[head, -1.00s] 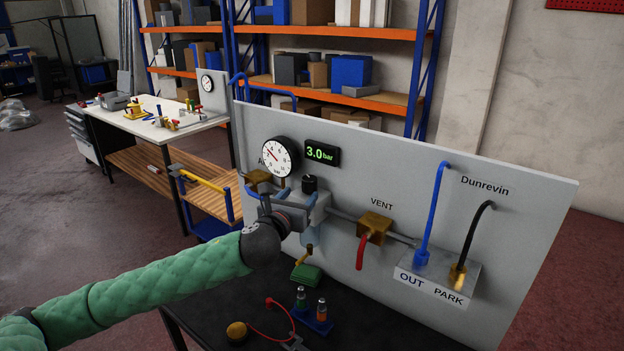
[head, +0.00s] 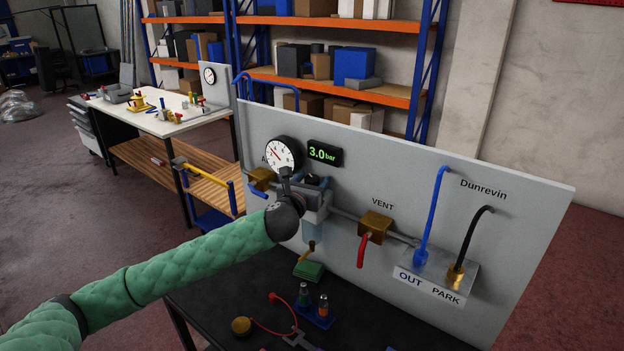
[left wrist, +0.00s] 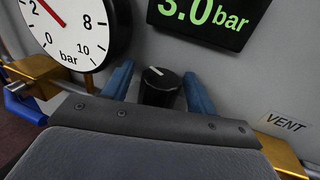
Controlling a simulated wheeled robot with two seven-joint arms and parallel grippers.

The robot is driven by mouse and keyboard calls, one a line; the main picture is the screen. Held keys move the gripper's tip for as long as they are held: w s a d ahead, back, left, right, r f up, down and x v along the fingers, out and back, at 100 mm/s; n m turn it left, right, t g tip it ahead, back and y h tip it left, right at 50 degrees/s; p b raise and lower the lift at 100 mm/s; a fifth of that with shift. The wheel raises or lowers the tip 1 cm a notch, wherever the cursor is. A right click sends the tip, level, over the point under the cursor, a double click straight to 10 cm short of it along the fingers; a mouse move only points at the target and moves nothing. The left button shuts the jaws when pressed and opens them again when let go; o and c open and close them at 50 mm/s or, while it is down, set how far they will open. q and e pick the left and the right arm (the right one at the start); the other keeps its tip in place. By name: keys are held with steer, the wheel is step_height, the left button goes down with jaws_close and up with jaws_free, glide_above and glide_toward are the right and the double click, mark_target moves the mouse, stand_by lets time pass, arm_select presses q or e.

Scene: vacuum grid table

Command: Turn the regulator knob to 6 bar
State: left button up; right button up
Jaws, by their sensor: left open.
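The black regulator knob (left wrist: 160,88) with a white mark stands between the two blue fingers of my open left gripper (left wrist: 158,92) in the left wrist view. I cannot tell whether the fingers touch it. In the head view my left gripper (head: 305,183) is at the regulator and mostly hides the knob. The digital display (head: 322,153) reads 3.0 bar; it also shows in the left wrist view (left wrist: 205,18). The round gauge (head: 282,154) has a red needle and sits left of the display. My right gripper is not in view.
A brass VENT valve (head: 375,226) with a red handle is right of the regulator. A blue hose (head: 434,215) and a black hose (head: 473,237) join the OUT/PARK block (head: 437,277). Small parts, including a green block (head: 308,270), lie on the dark table below.

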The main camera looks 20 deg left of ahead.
arm_select(q)
steer(key=c, duration=1)
steer(key=shift+r+m+h, duration=0.1)
steer(key=shift+m+h, duration=0.2)
steer(key=shift+h, duration=0.2)
